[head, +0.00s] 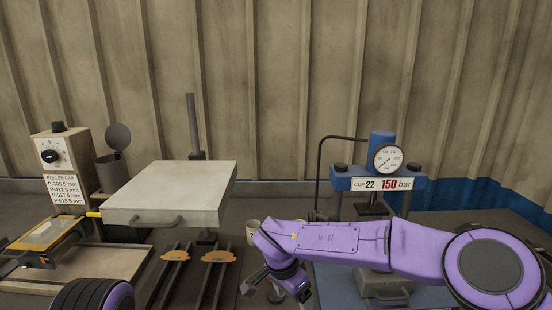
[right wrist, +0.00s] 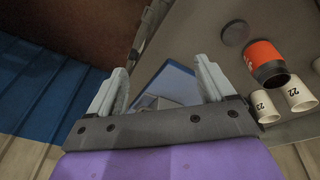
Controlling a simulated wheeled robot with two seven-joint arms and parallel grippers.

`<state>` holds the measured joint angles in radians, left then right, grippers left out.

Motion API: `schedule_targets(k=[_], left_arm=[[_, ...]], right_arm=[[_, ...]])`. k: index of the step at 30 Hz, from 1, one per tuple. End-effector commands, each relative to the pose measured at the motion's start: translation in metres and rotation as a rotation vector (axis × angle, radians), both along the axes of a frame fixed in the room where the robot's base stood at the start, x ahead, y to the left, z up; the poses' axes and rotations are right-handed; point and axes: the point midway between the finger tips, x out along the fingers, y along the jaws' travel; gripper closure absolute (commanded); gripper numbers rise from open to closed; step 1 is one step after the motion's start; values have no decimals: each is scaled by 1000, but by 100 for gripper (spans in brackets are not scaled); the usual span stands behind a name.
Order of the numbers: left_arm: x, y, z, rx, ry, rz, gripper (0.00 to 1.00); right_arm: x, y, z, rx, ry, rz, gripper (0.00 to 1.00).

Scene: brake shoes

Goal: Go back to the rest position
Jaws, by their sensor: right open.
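My right gripper (right wrist: 162,70) is open, with nothing between its two grey fingers in the right wrist view. In the head view my purple right arm reaches in from the right, and the right gripper (head: 277,285) hangs low near the middle, partly hidden by its own wrist. A purple rounded part of my left arm shows at the bottom left of the head view, but the left gripper is out of frame.
A roller gap control box (head: 62,160) is at far left.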

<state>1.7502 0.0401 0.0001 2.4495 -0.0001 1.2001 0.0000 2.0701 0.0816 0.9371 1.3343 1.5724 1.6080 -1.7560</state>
Motion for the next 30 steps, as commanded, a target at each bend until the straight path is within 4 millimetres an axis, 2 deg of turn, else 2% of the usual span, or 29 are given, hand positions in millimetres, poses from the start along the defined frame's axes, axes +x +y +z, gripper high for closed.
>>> schedule_targets(k=[5, 8, 11, 13, 16, 19, 21, 24, 29, 30], left_arm=[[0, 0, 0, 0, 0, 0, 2], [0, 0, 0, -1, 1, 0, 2], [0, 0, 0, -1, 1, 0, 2], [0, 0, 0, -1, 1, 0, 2], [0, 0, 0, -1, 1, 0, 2], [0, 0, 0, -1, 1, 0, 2], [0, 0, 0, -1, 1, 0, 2], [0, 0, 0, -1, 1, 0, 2], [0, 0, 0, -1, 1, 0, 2], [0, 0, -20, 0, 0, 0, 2]], right_arm=[[-8, -40, -52, -166, -77, -23, 17], [-17, -70, -87, -272, -143, -20, 17], [-35, -106, -128, -374, -224, 13, 17], [-56, -137, -160, -431, -286, 61, 17], [-105, -180, -208, -443, -352, 166, 17], [-164, -212, -240, -375, -353, 251, 17], [-203, -228, -253, -315, -324, 282, 17], [-256, -244, -262, -232, -258, 299, 17], [-333, -262, -260, -118, -132, 277, 17], [-337, -262, -280, -106, -126, 272, 17]])
